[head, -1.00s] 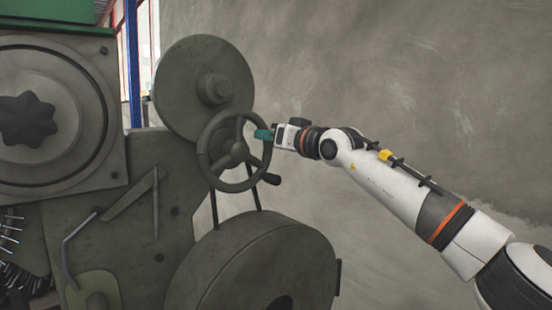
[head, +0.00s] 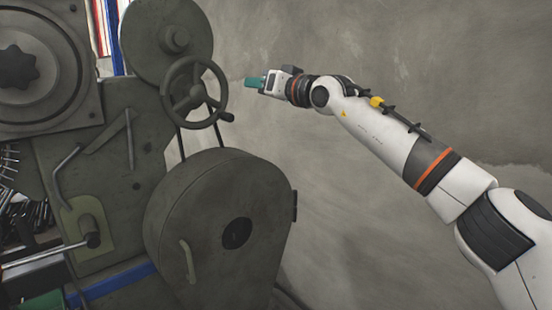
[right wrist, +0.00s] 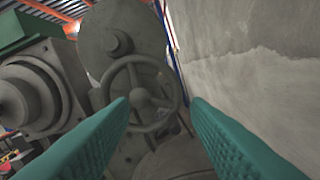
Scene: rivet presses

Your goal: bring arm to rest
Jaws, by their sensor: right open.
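My right gripper (head: 254,82) has teal fingers and is stretched out to the right of the press's dark handwheel (head: 194,92), apart from it. In the right wrist view the two teal fingers (right wrist: 160,115) stand wide apart with nothing between them, and the spoked handwheel (right wrist: 141,93) shows beyond them. My right arm reaches in from the lower right of the head view. My left gripper is not in view.
The grey-green rivet press (head: 115,150) fills the left side, with a round belt guard (head: 215,215) low in the middle. A lever with a dark knob (head: 92,240) sticks out at lower left. A bare concrete wall (head: 420,60) stands behind my arm.

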